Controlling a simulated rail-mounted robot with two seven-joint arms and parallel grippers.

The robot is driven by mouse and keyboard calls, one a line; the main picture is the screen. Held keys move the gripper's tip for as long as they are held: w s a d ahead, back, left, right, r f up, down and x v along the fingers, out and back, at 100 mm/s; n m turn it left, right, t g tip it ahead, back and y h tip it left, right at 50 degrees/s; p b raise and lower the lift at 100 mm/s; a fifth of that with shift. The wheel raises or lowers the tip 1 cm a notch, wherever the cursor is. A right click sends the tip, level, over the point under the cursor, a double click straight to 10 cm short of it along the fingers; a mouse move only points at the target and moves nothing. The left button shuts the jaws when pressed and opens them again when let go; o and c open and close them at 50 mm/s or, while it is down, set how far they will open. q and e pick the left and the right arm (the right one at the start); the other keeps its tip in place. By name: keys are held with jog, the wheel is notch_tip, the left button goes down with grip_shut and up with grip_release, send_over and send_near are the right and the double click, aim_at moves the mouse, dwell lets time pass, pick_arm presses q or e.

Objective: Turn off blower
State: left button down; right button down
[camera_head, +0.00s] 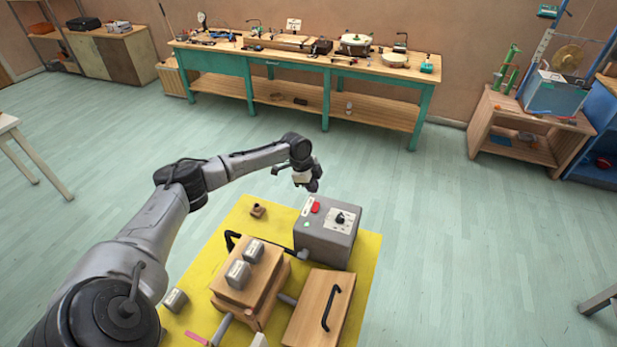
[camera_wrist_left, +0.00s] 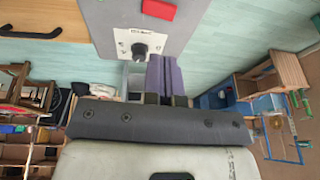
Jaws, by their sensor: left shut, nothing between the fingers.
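The blower appears to be the grey box (camera_head: 325,247) on the yellow mat. Its top carries a red button (camera_head: 315,207), a small green mark and a black knob (camera_head: 340,218) on a white plate. My left gripper (camera_head: 313,187) hangs just above and behind the box's far edge, apart from it. In the left wrist view the left gripper (camera_wrist_left: 166,76) is shut and empty, its purplish fingers side by side. There the black knob (camera_wrist_left: 140,48) lies just beside the fingertips, with the red button (camera_wrist_left: 158,9) farther off. My right gripper is not in view.
A wooden lidded box with a black handle (camera_head: 331,308) and a wooden block stack (camera_head: 250,275) with grey weights stand beside the grey box on the yellow mat (camera_head: 368,268). A long green workbench (camera_head: 325,95) stands at the back. The floor between is clear.

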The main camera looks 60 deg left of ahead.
aim_at(318, 205)
pick_arm(q)
jog(key=x, duration=0.5)
jog(key=shift+a+f, duration=0.25)
jog(key=shift+a, duration=0.05)
jog(key=shift+w+a+f, duration=0.15)
jog(key=shift+f, duration=0.75)
